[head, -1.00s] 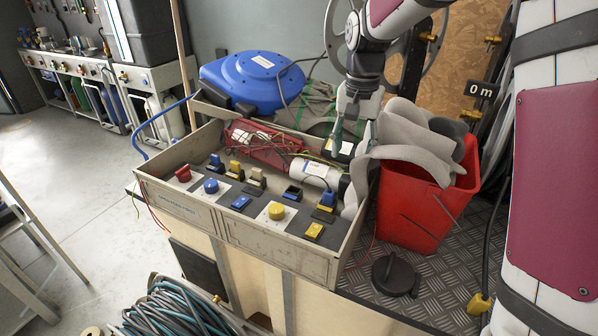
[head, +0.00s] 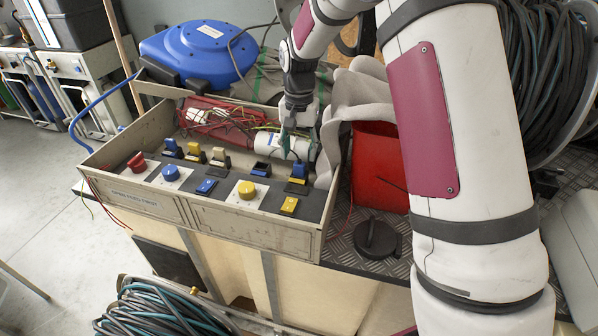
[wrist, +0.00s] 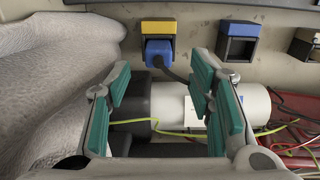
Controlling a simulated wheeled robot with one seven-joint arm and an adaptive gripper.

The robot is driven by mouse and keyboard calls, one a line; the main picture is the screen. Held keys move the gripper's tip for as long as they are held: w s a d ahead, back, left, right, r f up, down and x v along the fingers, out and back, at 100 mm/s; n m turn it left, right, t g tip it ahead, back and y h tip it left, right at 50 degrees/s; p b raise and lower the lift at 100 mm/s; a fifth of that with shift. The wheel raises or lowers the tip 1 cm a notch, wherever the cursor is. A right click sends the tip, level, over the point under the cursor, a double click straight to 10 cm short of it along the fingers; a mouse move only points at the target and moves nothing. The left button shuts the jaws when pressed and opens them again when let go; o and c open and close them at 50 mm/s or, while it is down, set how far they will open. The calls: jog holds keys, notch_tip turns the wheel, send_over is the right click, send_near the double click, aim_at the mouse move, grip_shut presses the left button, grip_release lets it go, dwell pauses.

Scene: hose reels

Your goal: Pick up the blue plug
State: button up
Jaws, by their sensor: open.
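The blue plug (head: 299,171) sits in the right end of a row of sockets inside the grey control box (head: 250,222). In the wrist view the blue plug (wrist: 158,52) is below a yellow socket lid (wrist: 157,28), with a dark cable curving from its right side. My gripper (head: 288,143) is over the box, behind the plug in the head view. In the wrist view my gripper (wrist: 162,84) is open, its green-padded fingers apart and empty. The plug shows between and beyond the fingertips, apparently not touched.
A white cylinder (wrist: 257,105) with loose wires lies under my fingers. Grey cloth (wrist: 60,95) bulges at the left of the wrist view. A blue-lidded socket (wrist: 237,42) is beside the plug. A red bucket (head: 375,165) stands right of the box.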

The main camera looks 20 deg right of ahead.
aim_at(299, 163)
notch_tip(299, 163, down, 5)
jog(key=shift+s+r+b, duration=0.1)
jog(key=shift+s+b, duration=0.05)
jog(key=shift+b, duration=0.3)
grip_shut()
